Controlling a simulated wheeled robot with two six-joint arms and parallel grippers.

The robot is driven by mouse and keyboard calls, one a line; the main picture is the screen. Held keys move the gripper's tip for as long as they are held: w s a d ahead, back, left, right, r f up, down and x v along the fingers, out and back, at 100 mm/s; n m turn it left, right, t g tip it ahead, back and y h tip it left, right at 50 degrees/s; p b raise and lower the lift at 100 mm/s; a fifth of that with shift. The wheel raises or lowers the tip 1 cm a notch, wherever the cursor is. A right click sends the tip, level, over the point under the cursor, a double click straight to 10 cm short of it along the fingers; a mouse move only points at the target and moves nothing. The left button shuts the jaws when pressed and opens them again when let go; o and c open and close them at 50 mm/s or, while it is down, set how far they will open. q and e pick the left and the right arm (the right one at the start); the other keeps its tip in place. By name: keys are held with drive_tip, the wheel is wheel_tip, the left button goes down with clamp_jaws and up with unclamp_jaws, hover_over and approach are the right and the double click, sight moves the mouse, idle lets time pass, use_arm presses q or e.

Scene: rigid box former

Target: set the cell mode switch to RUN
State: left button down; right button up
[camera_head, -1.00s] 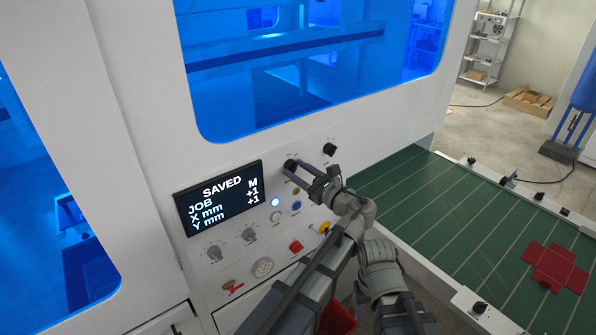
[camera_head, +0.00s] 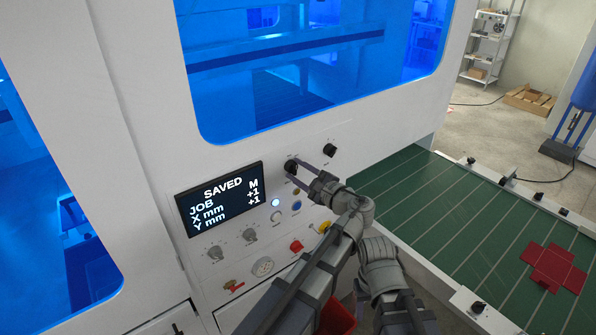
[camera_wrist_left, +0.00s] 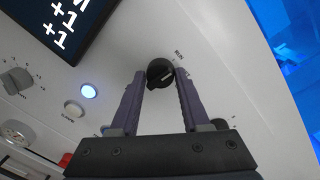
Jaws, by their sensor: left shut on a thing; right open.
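The mode switch is a black rotary knob (camera_head: 291,167) on the white machine panel, right of the display. In the left wrist view the knob (camera_wrist_left: 158,72) sits between the two fingertips, with the word RUN printed to its upper right. A short white mark shows on the knob's face; which label it points to is hard to tell. My left gripper (camera_head: 296,171) is shut on this knob, and its purple-grey fingers (camera_wrist_left: 160,80) lie on either side of it.
The display (camera_head: 220,198) reads SAVED, JOB M, X mm +1, Y mm +1. A second black knob (camera_head: 330,149) is right of the held one. Below are a lit button (camera_head: 276,202), a red button (camera_head: 296,246) and several dials. A green conveyor (camera_head: 430,200) lies right.

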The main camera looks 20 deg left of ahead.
use_arm(q)
drive_tip(key=shift+n, duration=0.6)
drive_tip(key=shift+c, duration=2)
unclamp_jaws()
drive_tip(key=shift+s, duration=0.1)
